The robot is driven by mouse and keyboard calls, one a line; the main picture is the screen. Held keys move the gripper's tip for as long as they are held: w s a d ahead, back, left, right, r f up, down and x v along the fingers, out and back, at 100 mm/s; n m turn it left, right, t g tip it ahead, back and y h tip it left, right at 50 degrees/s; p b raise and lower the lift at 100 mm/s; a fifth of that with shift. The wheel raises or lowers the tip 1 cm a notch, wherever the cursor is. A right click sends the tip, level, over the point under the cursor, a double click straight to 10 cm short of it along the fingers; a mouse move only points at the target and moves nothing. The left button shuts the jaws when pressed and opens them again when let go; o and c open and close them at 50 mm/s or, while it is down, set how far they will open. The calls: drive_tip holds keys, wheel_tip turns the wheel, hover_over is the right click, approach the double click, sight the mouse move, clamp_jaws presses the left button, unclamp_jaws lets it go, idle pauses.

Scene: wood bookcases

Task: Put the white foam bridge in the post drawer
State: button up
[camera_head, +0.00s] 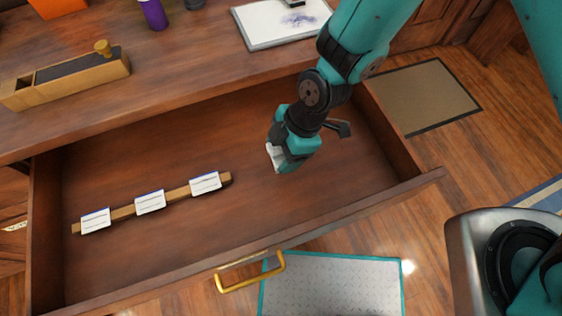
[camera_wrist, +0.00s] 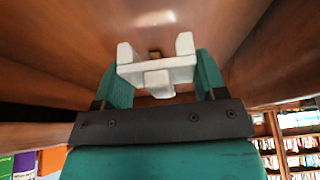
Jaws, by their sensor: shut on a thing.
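The white foam bridge (camera_wrist: 157,72) is between the teal fingers of my gripper (camera_wrist: 158,84) in the wrist view, with its prongs showing past the fingertips. In the head view only a small white part of the bridge (camera_head: 273,157) shows, and the rest is hidden by my gripper (camera_head: 284,160). My gripper is shut on it. The open drawer (camera_head: 330,200) has a brass handle (camera_head: 250,272) on its front. My gripper is over the right half of the drawer's inside. I cannot tell whether the bridge touches the drawer floor.
A wooden strip with three white labels (camera_head: 150,202) lies in the drawer's left half. On the top above stand a wooden box (camera_head: 70,78), a purple bottle (camera_head: 154,14) and a white pad (camera_head: 280,22). The drawer floor around my gripper is clear.

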drive_tip(key=shift+f, duration=3.55)
drive_tip(key=shift+f+b, duration=0.25)
drive_tip(key=shift+b, duration=0.05)
drive_tip(key=o, duration=0.9)
drive_tip(key=shift+r, duration=0.1)
drive_tip(key=shift+r, duration=0.1)
